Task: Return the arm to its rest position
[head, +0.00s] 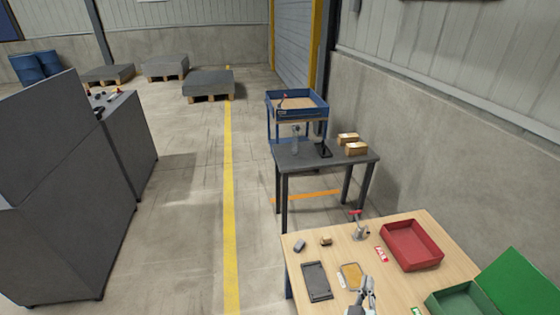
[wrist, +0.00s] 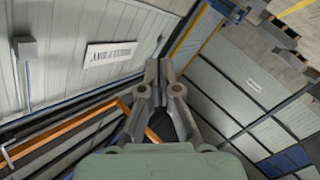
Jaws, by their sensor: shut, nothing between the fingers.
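My gripper (head: 368,284) is at the lower middle of the head view, above the front part of the wooden table (head: 410,297). In the wrist view my gripper (wrist: 158,70) has its fingers together, with nothing between them. The wrist camera faces the walls and upper parts of the hall, not the table. My gripper appears to hold nothing, and most of my arm is outside the head view.
On the wooden table are a red bin (head: 412,246), a green bin (head: 462,300), a dark tray (head: 316,281), a yellowish tray (head: 351,275) and a small clamp-like tool (head: 359,228). A dark table (head: 310,157) with boxes (head: 356,149) stands behind. Grey panels (head: 60,190) stand left; the floor between is clear.

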